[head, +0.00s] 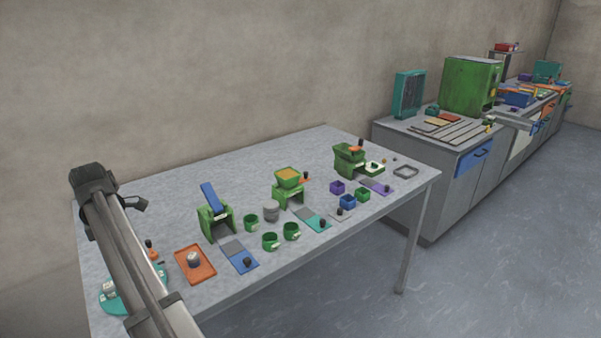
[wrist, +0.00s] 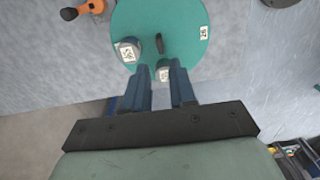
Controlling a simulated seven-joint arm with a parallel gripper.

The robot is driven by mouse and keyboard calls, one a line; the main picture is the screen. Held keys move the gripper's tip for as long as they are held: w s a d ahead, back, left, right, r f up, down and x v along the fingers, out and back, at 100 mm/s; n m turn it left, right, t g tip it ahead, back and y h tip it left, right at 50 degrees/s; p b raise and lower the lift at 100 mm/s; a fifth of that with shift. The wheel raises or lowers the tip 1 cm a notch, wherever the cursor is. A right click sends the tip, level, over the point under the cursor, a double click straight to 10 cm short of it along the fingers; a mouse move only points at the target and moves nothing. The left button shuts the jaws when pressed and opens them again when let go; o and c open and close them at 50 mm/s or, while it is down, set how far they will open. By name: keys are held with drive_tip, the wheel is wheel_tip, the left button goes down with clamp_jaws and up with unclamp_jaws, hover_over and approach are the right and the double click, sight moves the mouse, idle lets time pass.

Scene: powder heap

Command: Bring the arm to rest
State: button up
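My arm (head: 130,250) rises at the lower left of the head view, bent at its dark joint. Its gripper does not show there. In the wrist view my gripper (wrist: 160,67) has its two blue fingers apart, with a clear gap between them. The fingers point toward a round teal disc (wrist: 185,30). A small grey cup with a marked label (wrist: 128,50) stands by the left fingertip at the disc's edge. Another marked white label (wrist: 163,74) shows between the fingertips. I see nothing gripped. I cannot tell how high the fingers are above the disc.
The teal disc (head: 118,307) is near my arm. A cabinet bench (head: 400,129) stands behind right. The table's back strip is clear.

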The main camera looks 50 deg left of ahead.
drive_tip(key=w+d+f+m, duration=0.1)
drive_tip(key=w+d+f, duration=0.4)
drive_tip(key=w+d, duration=0.75)
drive_tip(key=w+d+f+m, duration=0.1)
drive_tip(key=w+d+f, duration=0.3)
drive_tip(key=w+d, duration=0.8)
drive_tip(key=w+d+f+m+g+h, duration=0.15)
drive_tip(key=w+d+f+m, duration=0.95)
drive_tip(key=w+d+f, duration=1.3)
drive_tip(key=s+d+f+m+g, duration=0.1)
drive_tip(key=d+f+m, duration=0.6)
drive_tip(key=d, duration=0.5)
drive_tip(key=s+d+f+m+g, duration=0.15)
drive_tip(key=d+f+m, duration=0.25)
drive_tip(key=d+f, duration=0.7)
drive_tip(key=s+d+f+m+g, duration=0.1)
drive_tip(key=s+d+f+m, duration=0.2)
drive_tip(key=s+d+m, duration=0.3)
drive_tip(key=s+d+f+m+g+y, duration=0.1)
drive_tip(key=s+d+f+m, duration=0.2)
drive_tip(key=s+d, duration=0.9)
drive_tip(key=d+m, duration=0.2)
drive_tip(key=shift+s+f+m+g, duration=0.25)
drive_tip(key=shift+m+g, duration=0.15)
